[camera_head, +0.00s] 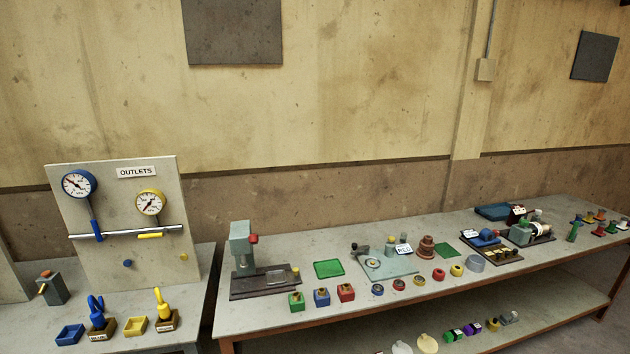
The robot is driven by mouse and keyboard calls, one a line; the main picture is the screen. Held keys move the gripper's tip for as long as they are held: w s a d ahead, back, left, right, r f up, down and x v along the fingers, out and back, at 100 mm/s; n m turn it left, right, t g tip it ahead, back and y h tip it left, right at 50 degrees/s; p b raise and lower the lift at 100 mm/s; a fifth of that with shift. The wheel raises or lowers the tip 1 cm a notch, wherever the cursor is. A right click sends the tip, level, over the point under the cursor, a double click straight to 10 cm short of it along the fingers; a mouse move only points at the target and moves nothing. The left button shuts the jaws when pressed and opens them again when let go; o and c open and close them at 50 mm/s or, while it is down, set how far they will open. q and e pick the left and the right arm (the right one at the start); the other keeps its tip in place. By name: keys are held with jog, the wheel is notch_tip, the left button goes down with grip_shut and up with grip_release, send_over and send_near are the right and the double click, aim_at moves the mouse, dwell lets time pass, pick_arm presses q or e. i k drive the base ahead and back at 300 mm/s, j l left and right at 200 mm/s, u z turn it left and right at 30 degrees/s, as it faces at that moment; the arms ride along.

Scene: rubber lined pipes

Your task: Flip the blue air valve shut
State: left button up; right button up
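The OUTLETS panel (120,200) stands upright on the left bench and carries a horizontal grey pipe (125,232). The blue valve lever (98,231) is on the left part of the pipe and appears to lie steeply across it. The yellow valve lever (150,236) lies along the pipe to the right, below the yellow-rimmed gauge (150,202). The needles are too small to read surely. Neither of my grippers is in view.
Blue (70,334) and yellow (135,326) trays, and stands with a blue tool (97,308) and a yellow tool (162,302), sit before the panel. A grey block (53,289) stands at left. The long right bench (350,319) holds many parts.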

aim_at(100, 238)
jog(key=i+j+u, duration=0.25)
jog(key=j, duration=0.25)
jog(key=j+u, duration=0.25)
jog(key=j, duration=0.2)
jog(key=i+j+u, duration=0.2)
jog(key=j, duration=0.2)
jog(key=i+j+u, duration=0.25)
jog(key=i+j, duration=0.05)
jog(key=j, duration=0.1)
